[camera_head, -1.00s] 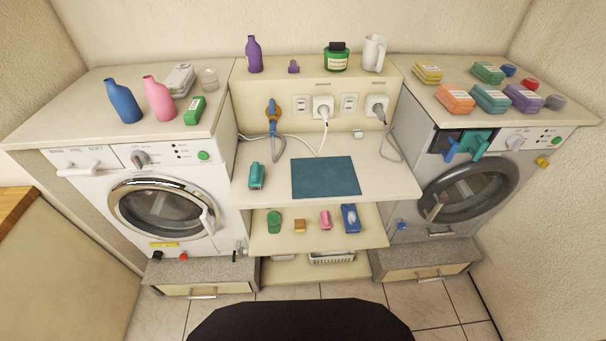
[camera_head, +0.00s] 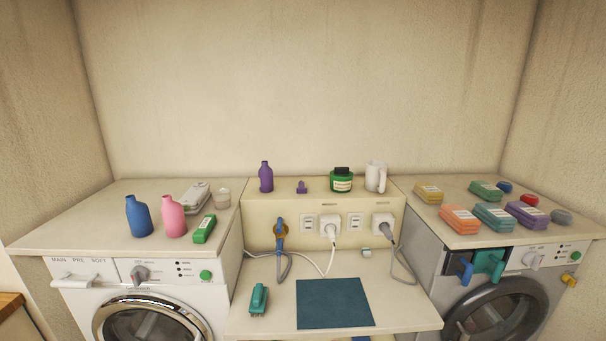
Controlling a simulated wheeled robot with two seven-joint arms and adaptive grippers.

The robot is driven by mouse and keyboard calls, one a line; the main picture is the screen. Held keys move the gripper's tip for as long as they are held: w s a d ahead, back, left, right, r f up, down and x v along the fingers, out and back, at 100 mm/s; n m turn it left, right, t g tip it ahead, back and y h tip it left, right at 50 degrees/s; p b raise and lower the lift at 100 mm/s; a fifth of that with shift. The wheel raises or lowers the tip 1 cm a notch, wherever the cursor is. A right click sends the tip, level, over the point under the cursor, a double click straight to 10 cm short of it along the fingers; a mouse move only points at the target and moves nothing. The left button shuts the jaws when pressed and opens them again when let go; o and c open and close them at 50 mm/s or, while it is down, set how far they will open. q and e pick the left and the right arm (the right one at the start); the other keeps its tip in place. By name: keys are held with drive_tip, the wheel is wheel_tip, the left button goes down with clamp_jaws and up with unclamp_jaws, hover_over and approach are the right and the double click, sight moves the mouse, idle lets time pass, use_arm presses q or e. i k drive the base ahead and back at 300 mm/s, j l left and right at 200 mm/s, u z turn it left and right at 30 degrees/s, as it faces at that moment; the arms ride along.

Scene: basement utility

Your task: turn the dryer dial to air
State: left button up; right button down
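The grey machine at the right, which looks like the dryer (camera_head: 440,238), has a white dial (camera_head: 531,259) on its upper front panel, right of centre. Small marks surround the dial; they are too small to read, and I cannot tell which one it points to. A green button (camera_head: 575,255) and small dark indicators sit to the right of the dial. Blue (camera_head: 460,269) and teal (camera_head: 489,264) parts show on the panel to its left. Neither of my grippers is in view.
A white washer (camera_head: 85,299) with its own dial (camera_head: 139,274) stands left. Colored boxes, including a purple one (camera_head: 527,214), lie atop the dryer. A yellow part (camera_head: 569,280) protrudes near the panel's right end. A lower counter (camera_head: 263,322) with a dark mat (camera_head: 335,303) lies between.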

sight(532, 259)
drive_tip(key=z, duration=1.6)
